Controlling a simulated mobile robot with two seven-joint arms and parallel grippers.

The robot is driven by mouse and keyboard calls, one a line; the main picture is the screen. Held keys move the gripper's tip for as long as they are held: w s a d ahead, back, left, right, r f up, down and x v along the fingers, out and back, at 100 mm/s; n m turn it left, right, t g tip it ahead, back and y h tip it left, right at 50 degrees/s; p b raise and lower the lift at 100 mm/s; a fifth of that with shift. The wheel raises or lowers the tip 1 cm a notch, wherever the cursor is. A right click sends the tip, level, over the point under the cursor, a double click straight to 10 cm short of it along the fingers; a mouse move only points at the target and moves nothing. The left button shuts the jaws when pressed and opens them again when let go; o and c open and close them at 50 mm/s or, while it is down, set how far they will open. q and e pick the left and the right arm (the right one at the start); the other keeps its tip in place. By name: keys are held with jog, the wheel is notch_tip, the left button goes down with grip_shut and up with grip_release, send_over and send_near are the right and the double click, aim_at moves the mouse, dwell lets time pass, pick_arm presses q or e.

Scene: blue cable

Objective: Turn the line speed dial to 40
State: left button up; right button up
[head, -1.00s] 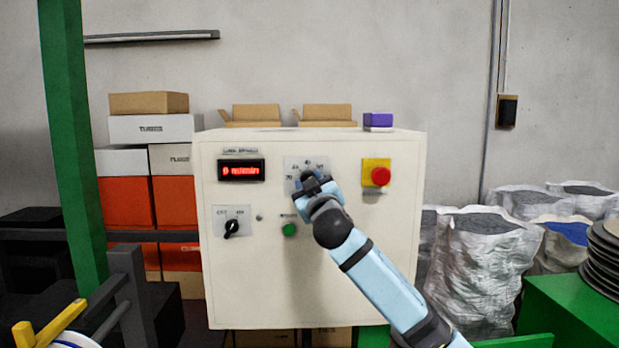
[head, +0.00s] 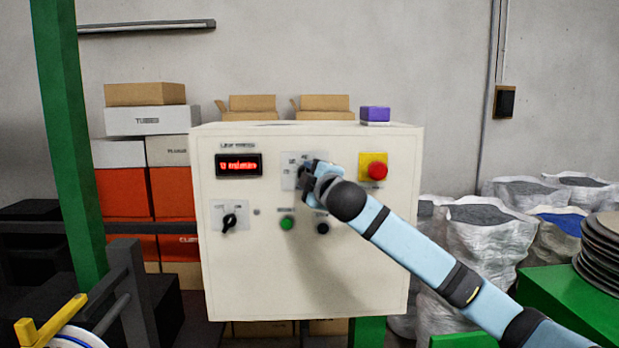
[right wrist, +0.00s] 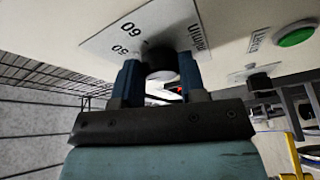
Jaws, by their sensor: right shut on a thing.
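The line speed dial (right wrist: 161,66) is a dark knob on a pale scale plate (head: 290,180) on the front of the cream control box (head: 250,290). My right gripper (head: 308,173) reaches it from the lower right and hides most of it in the head view. In the right wrist view my blue fingers (right wrist: 158,80) are shut on either side of the knob. Scale marks 60 and 50 show on the plate beside it; the pointer's setting cannot be read. The red digits on the display (head: 239,165) are too blurred to read surely. My left gripper is out of view.
A red emergency button (head: 377,171) on a yellow plate sits right of the gripper. A green button (head: 287,223), a black button (head: 322,228) and a black selector switch (head: 229,221) are lower on the box. Bulging sacks (head: 485,240) stand to the right.

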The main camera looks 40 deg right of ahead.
dwell(0.6)
jog(key=o, duration=0.9)
jog(key=shift+o, duration=0.2)
jog(key=shift+s, duration=0.1)
jog(key=s+a+b, duration=0.2)
jog(key=s+b, duration=0.2)
jog(key=s, duration=0.9)
jog(key=shift+s+a+f, duration=0.15)
jog(key=shift+s+f, duration=0.05)
jog(key=shift+f, duration=0.2)
